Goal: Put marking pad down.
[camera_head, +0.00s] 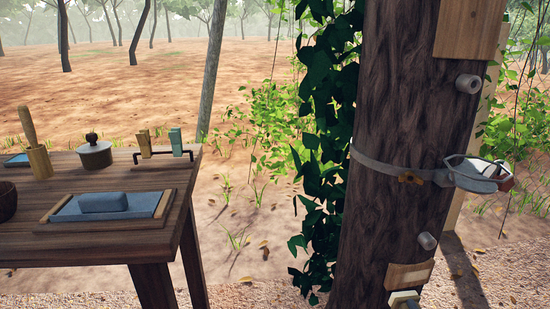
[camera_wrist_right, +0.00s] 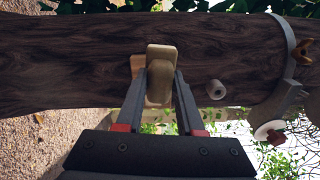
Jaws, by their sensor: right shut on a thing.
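My right gripper (camera_wrist_right: 161,82) is shut on a pale tan block with rounded edges, apparently the marking pad (camera_wrist_right: 160,62). The fingers grip it from two sides, and its upper end sticks out beyond them. It is in front of the dark tree trunk (camera_wrist_right: 80,60); I cannot tell whether it touches the bark. In the head view the pale block (camera_head: 404,298) shows at the bottom edge, just below a small wooden plate (camera_head: 409,275) on the trunk. The plate is partly hidden behind the block in the wrist view. My left gripper is not in view.
Pale pegs (camera_head: 468,83) stick out of the bark. At left, a wooden table (camera_head: 100,252) holds a blue-bottomed tray (camera_head: 65,226) with a grey-blue block (camera_head: 103,202), a lidded pot (camera_head: 94,155) and tools.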

